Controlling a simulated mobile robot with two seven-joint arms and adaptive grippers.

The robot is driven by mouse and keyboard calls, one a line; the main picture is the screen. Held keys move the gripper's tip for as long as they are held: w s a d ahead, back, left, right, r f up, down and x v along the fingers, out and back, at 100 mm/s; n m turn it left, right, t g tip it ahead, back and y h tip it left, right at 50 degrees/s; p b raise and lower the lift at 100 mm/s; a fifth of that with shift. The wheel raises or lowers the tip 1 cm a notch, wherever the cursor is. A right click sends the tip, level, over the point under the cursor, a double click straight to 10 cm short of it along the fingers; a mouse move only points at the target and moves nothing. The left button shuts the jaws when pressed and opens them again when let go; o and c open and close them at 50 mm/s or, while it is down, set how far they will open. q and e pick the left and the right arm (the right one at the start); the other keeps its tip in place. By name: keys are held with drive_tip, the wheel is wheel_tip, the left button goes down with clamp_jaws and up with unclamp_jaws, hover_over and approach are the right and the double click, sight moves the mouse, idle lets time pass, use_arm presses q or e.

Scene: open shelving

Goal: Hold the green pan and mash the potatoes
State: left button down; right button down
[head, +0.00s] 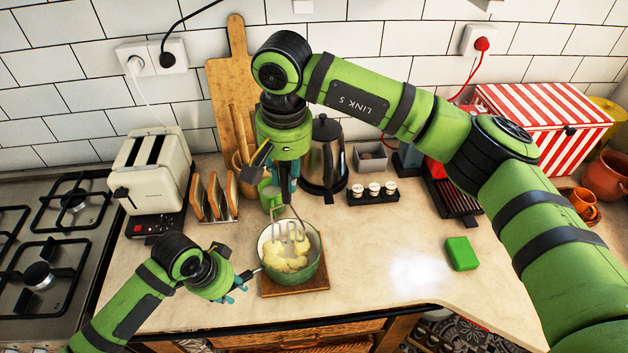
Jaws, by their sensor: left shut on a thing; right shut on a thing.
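The green pan (316,274) stands on a wooden board (294,290) near the counter's front edge. Yellow potatoes (285,264) lie inside it. My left gripper (240,283) is at the left of the pan, shut on its dark handle. My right gripper (287,188) is above the pan, pointing down, shut on a masher (290,228). The masher's pale wire head reaches into the pan over the potatoes. I cannot tell how firmly it presses on them. The masher's upper part is hidden by the gripper.
A toaster (150,165) and a toast rack (214,200) stand left. A kettle (325,160), a jar rack (373,193) and a green cup (269,195) stand behind the pan. A green block (461,253) lies right. The counter between pan and block is clear.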

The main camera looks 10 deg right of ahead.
sight(290, 207)
drive_tip(key=shift+f, duration=5.95)
